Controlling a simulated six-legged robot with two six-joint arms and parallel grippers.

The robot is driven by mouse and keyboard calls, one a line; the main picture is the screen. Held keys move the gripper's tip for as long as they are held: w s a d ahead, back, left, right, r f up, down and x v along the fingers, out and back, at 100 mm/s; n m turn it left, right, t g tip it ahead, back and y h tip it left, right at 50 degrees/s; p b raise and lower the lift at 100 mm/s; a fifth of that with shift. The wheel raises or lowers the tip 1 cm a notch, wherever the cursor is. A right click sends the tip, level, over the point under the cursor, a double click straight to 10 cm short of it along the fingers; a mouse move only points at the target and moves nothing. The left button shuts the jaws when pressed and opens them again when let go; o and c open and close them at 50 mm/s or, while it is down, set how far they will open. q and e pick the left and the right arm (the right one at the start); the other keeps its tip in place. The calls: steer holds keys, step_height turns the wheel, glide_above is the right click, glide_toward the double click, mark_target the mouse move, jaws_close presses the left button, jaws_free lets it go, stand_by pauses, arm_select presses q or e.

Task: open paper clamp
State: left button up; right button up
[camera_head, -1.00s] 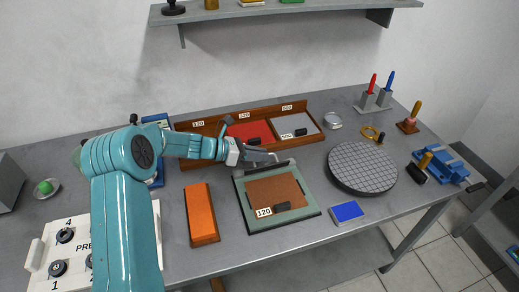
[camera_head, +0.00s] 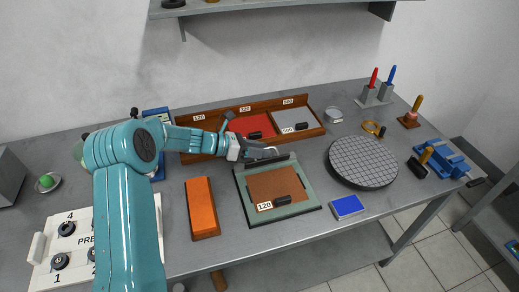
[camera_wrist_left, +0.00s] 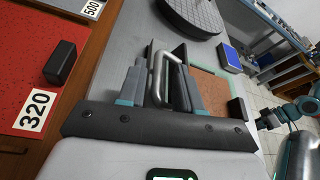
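The paper clamp is a green-framed board (camera_head: 298,209) on the bench, with a clamp bar along its far edge and a brown sheet (camera_head: 262,186) marked 120 on it. My left gripper (camera_head: 268,153) is at that far edge, above the clamp bar. In the left wrist view, the clamp's bent metal handle (camera_wrist_left: 157,60) rises between the two grey fingers of my left gripper (camera_wrist_left: 160,88). The fingers are apart, and I see no firm grip on the handle. My right arm shows at the right edge of the wrist view; its gripper (camera_wrist_left: 266,121) is small and unclear.
A wooden tray (camera_head: 186,157) with red and grey sheets stands behind the board. An orange block (camera_head: 201,209) lies left of it, a blue block (camera_head: 347,206) at its right corner, and a round gridded plate (camera_head: 362,160) farther right. A switch panel (camera_head: 75,232) sits left.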

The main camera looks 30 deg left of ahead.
arm_select(q)
steer(key=b+v, duration=0.1)
steer(key=v, duration=1.5)
steer(key=shift+s+a+r, duration=0.1)
